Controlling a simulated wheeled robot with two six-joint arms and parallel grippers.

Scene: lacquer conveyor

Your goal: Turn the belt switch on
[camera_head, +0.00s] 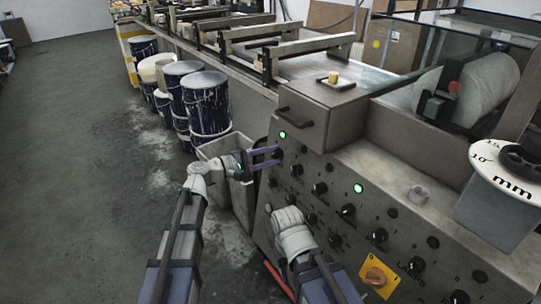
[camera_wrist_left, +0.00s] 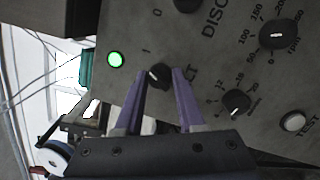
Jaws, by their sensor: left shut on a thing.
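A grey sloped control panel (camera_head: 325,215) carries rows of black knobs. My left gripper (camera_head: 277,157) is at the panel's upper left, below a lit green lamp (camera_head: 283,134). In the left wrist view its two purple fingers (camera_wrist_left: 160,78) are shut on a small black rotary switch (camera_wrist_left: 158,74), one finger on each side. A white line shows on the switch, with the marks I and 0 beside it. The label by it is partly hidden by a finger, so I cannot read whether it says belt. The right arm shows low in the head view, its gripper fingers hidden.
An orange-yellow plate with a knob (camera_head: 375,277) is low on the panel. A grey bin (camera_head: 217,148) and paint-stained drums (camera_head: 206,105) stand left of the panel. Another knob (camera_wrist_left: 236,101) is close to the fingers.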

